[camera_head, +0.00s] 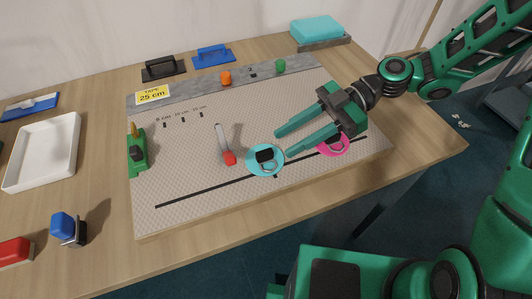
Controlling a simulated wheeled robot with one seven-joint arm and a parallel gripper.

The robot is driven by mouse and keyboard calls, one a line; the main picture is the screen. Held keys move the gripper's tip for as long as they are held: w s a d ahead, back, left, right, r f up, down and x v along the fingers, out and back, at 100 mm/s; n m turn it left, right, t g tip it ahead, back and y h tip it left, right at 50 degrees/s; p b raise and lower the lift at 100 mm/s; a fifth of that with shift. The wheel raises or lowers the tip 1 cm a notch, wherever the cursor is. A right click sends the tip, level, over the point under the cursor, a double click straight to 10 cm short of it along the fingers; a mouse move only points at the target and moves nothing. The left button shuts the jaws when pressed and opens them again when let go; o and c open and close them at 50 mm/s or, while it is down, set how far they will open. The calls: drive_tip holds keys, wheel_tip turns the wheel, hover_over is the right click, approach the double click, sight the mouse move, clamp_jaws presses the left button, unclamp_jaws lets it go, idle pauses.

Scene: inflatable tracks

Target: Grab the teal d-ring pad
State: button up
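The teal d-ring pad (254,167) is a round teal disc lying flat on the pale patterned sheet (180,200), with a black strap and a metal ring on top. A pink d-ring pad (333,149) lies to its right, partly hidden under my gripper. My gripper (281,143) is green and comes in from the right. Its two fingers are spread apart and point left, with nothing visible between them. The fingertips are close to the teal pad in the picture, the nearer one overlapping its right edge. The height above the pad is hard to tell.
A red-tipped roller (226,149) lies just left of the teal pad. A green tool (137,154) stands at the sheet's left edge. A white tray (43,151) and a blue-topped item (64,228) are farther left. Orange (226,78) and green (280,66) knobs sit on the back strip.

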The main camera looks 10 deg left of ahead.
sight(266, 151)
drive_tip(key=x, duration=0.5)
drive_tip(key=shift+w+a+r, duration=0.1)
drive_tip(key=shift+a+r, duration=0.05)
drive_tip(key=shift+a, duration=0.05)
clamp_jaws()
